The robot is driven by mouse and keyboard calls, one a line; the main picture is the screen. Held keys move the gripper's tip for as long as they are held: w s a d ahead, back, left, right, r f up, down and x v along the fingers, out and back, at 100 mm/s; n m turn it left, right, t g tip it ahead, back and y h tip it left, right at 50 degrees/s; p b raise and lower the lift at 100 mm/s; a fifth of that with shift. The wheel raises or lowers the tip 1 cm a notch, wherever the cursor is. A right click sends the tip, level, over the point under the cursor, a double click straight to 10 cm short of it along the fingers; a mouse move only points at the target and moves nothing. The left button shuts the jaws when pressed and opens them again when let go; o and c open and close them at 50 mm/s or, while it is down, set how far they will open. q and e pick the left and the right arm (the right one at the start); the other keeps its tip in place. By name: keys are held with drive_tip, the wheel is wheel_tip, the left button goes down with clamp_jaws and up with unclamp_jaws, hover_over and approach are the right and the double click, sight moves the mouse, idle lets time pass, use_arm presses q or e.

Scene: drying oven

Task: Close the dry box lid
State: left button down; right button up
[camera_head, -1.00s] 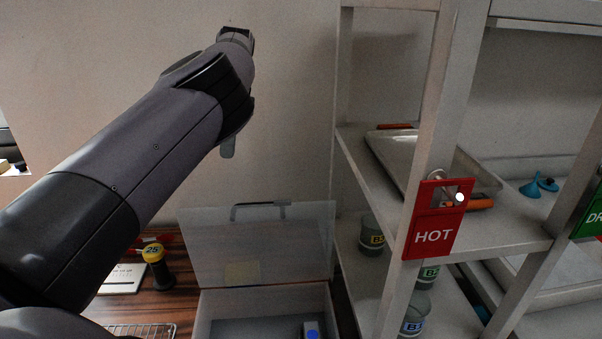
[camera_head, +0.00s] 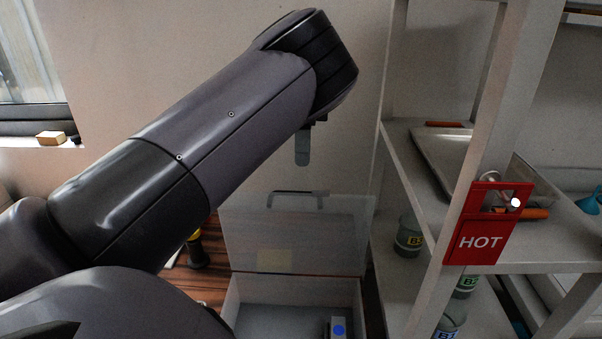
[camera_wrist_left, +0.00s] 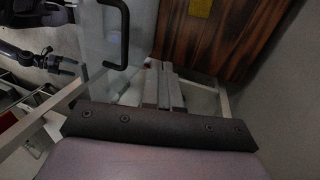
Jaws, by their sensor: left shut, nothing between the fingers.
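The dry box (camera_head: 232,300) is a pale open box on the dark wooden table, at the bottom of the head view. Its translucent lid (camera_head: 300,240) stands raised at the back, with a dark handle (camera_head: 297,194) along the top edge. In the left wrist view the lid (camera_wrist_left: 95,45) and handle (camera_wrist_left: 125,35) show left of the fingers. My left gripper (camera_head: 303,148) hangs above the lid's top edge in the head view, apart from the handle. Its fingers (camera_wrist_left: 165,85) are shut and empty. A dark gripper, apparently my right one (camera_wrist_left: 65,64), shows small at the far left of the left wrist view.
A white shelf rack (camera_head: 420,170) with a red HOT sign (camera_head: 480,243) stands close on the right. It holds labelled beakers (camera_head: 408,236) and a tray (camera_head: 445,160). A yellow-and-black object (camera_head: 197,250) is partly hidden behind my left arm. The wall is behind the lid.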

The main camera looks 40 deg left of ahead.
use_arm(q)
drive_tip(key=shift+s+d+f+p, duration=0.25)
drive_tip(key=shift+s+d+f, duration=0.45)
drive_tip(key=shift+s, duration=0.15)
drive_tip(key=shift+s+d+f+p, duration=0.2)
drive_tip(key=shift+s+d+f, duration=0.4)
drive_tip(key=shift+s, duration=0.25)
